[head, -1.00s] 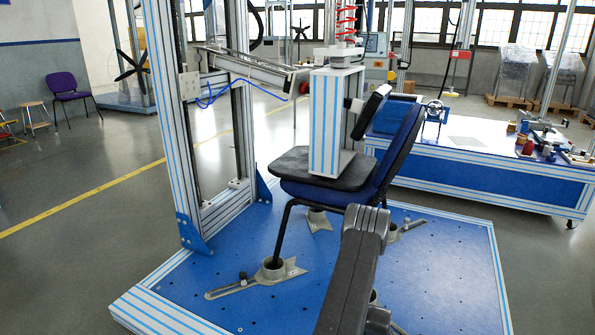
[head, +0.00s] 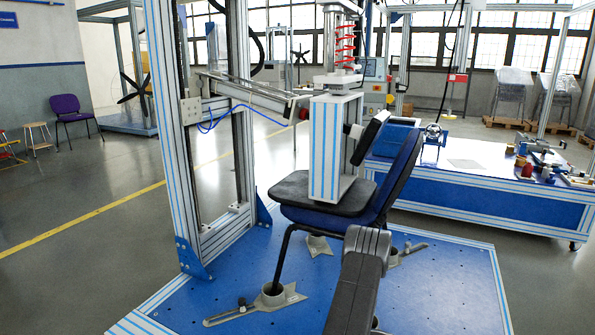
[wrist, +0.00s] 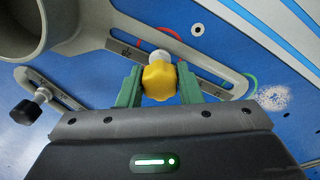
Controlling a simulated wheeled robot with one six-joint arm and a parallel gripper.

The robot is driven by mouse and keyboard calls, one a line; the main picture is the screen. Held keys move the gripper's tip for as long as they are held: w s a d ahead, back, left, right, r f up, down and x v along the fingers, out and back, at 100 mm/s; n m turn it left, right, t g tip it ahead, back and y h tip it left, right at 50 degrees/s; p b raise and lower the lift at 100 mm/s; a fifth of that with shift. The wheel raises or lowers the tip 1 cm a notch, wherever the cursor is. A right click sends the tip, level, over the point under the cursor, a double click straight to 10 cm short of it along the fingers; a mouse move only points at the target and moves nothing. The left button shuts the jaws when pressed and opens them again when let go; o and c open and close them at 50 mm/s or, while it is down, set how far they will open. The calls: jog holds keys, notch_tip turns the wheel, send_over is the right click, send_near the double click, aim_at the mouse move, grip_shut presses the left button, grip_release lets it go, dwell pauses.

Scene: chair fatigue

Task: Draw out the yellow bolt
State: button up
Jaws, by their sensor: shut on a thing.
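The yellow bolt (wrist: 159,80) has a lobed yellow head and shows in the wrist view, between the two green fingers of my gripper (wrist: 159,86). The fingers are shut on its head from both sides. A pale round piece shows just beyond the head, at the slot of a grey slotted foot clamp (wrist: 222,84). I cannot tell how far the bolt sits in the slot. In the head view my arm hides the gripper and the bolt.
A black-knobbed bolt (wrist: 27,110) sits on another slotted arm at the left, near a grey cup (wrist: 22,25). In the head view the blue chair (head: 330,200) stands on the blue base plate (head: 440,280). A metal upright (head: 175,130) rises at the left.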

jog(key=shift+r+p, duration=0.75)
jog(key=shift+r, duration=0.9)
jog(key=shift+r, duration=0.1)
jog(key=shift+r+p, duration=0.85)
jog(key=shift+r, duration=1.05)
